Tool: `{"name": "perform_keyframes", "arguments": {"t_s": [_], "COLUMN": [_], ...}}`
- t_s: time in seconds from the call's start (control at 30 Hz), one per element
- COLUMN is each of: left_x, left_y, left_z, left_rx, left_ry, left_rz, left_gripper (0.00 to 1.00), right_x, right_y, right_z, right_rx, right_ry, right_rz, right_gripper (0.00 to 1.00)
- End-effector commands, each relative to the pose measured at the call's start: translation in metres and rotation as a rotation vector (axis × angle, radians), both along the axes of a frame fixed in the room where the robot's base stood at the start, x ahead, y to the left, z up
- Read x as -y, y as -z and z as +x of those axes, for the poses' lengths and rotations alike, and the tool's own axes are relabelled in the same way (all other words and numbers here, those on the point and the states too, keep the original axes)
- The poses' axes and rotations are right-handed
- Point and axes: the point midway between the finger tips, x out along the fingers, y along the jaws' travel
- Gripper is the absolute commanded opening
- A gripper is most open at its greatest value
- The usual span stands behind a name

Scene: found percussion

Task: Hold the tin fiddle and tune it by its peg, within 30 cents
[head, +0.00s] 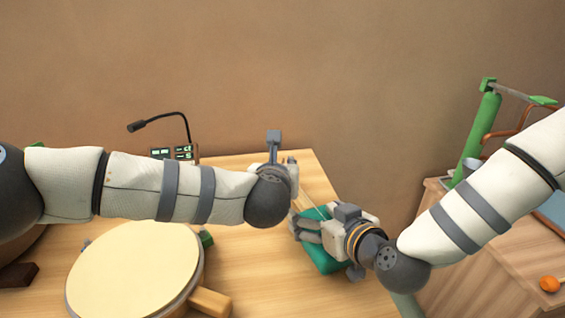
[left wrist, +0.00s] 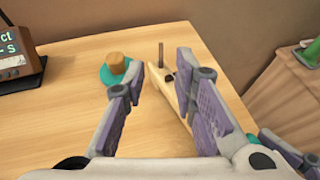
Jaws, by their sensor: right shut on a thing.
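The tin fiddle has a teal tin body (head: 318,262) and a pale wooden neck, which shows in the left wrist view (left wrist: 180,97). A thin dark peg (left wrist: 161,54) stands upright near the neck's far end. My right gripper (head: 303,231) is shut on the fiddle; its exact grip is partly hidden. My left gripper (head: 291,170) is above the table near the neck. In the left wrist view its two purple-padded fingers (left wrist: 160,85) are apart, with the neck and peg beyond the gap. Nothing is between the pads.
A tuner with green displays (head: 183,153) and a bent microphone (head: 137,126) stand at the back left. A round drum (head: 135,270) fills the front left. A teal thing with a wooden knob (left wrist: 117,66) stands left of the peg. A side table (head: 500,250) is at right.

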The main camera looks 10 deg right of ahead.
Motion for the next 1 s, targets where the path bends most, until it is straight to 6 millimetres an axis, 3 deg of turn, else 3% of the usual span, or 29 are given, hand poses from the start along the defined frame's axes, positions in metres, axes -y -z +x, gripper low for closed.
{"name": "perform_keyframes", "arguments": {"t_s": [0.1, 0.3, 0.73, 0.87, 1.0], "left_x": [0.007, 0.014, 0.016, 0.016, 0.016], "left_y": [0.014, 0.027, 0.031, 0.031, 0.031], "left_z": [0.025, 0.055, 0.065, 0.065, 0.065], "left_rx": [-0.003, -0.002, -0.001, -0.001, -0.001], "left_ry": [0.0, 0.002, 0.005, 0.004, 0.004], "left_rz": [0.002, 0.003, 0.004, 0.004, 0.004], "left_gripper": [0.25, 0.25, 0.25, 0.0, 0.0], "right_x": [0.001, 0.001, 0.001, 0.001, 0.001], "right_y": [0.008, 0.008, 0.008, 0.008, 0.008], "right_z": [-0.003, -0.003, -0.003, -0.003, -0.003], "right_rx": [-0.017, -0.017, -0.018, -0.018, -0.018], "right_ry": [-0.002, -0.002, -0.003, -0.003, -0.003], "right_rz": [-0.006, -0.006, -0.006, -0.006, -0.006], "right_gripper": [0.4, 0.4, 0.4, 0.4, 0.4]}}
